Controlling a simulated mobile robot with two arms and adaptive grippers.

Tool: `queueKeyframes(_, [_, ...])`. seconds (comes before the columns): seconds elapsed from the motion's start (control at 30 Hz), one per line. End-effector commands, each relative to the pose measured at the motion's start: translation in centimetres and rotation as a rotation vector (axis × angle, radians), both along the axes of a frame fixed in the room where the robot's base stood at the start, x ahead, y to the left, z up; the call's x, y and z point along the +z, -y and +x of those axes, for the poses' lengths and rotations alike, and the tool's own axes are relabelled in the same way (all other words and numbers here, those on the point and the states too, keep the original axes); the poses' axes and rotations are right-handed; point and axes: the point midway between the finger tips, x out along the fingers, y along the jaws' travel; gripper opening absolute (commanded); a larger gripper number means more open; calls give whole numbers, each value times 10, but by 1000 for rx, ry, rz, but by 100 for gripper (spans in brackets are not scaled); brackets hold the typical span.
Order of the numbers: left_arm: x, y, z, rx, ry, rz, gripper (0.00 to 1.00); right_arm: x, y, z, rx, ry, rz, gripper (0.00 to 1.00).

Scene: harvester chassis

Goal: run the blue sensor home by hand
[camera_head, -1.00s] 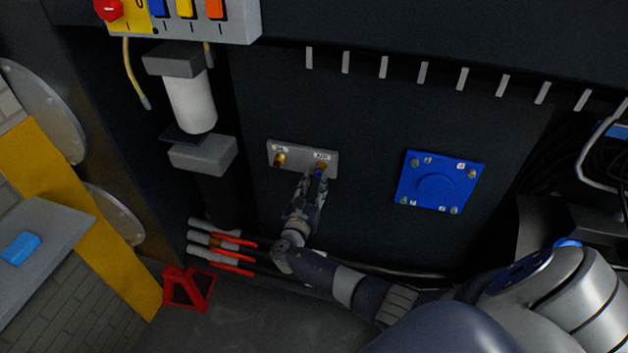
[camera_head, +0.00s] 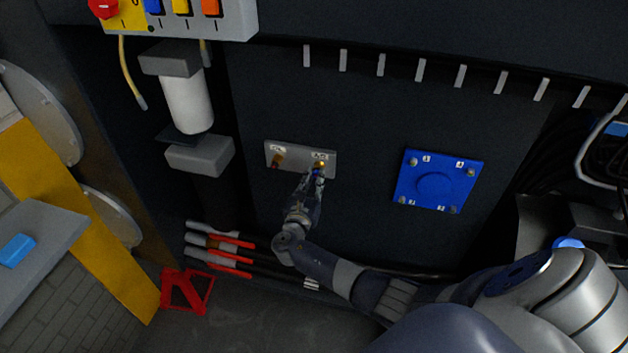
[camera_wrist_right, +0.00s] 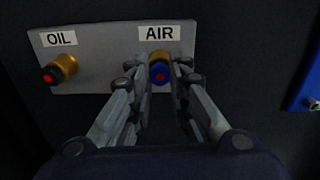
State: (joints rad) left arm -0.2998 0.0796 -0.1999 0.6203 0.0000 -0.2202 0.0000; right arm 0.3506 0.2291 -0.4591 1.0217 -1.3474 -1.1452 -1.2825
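The blue sensor (camera_wrist_right: 160,74), with a red centre, sits at the brass AIR port (camera_wrist_right: 160,56) in the right wrist view. My right gripper (camera_wrist_right: 161,66) has one finger on each side of it. The fingers lie very close to the sensor, and I cannot tell whether they press on it or stand slightly apart. In the head view, my right gripper (camera_head: 316,178) points up at the AIR port (camera_head: 320,164) on the grey port plate (camera_head: 299,155), and the sensor is mostly hidden by the fingers. How deep it sits is unclear. My left gripper is not in view.
The OIL port (camera_wrist_right: 60,68) holds a dark plug with a red centre, left of the AIR port. A blue cover plate (camera_head: 438,181) is to the right. Red-handled tools (camera_head: 222,247) and a red stand (camera_head: 187,291) are at lower left. The panel around the ports is clear.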

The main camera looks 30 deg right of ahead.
Motion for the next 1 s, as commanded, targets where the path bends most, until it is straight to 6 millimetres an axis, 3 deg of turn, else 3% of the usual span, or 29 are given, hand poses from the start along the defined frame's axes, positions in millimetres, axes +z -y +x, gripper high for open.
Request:
queueKeyframes(0.17, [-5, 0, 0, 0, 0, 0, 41, -2, 0, 0, 0, 20, 18, 0])
queueKeyframes(1.0, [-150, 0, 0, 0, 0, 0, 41, -10, 1, 0, 1, 975, 834, 0])
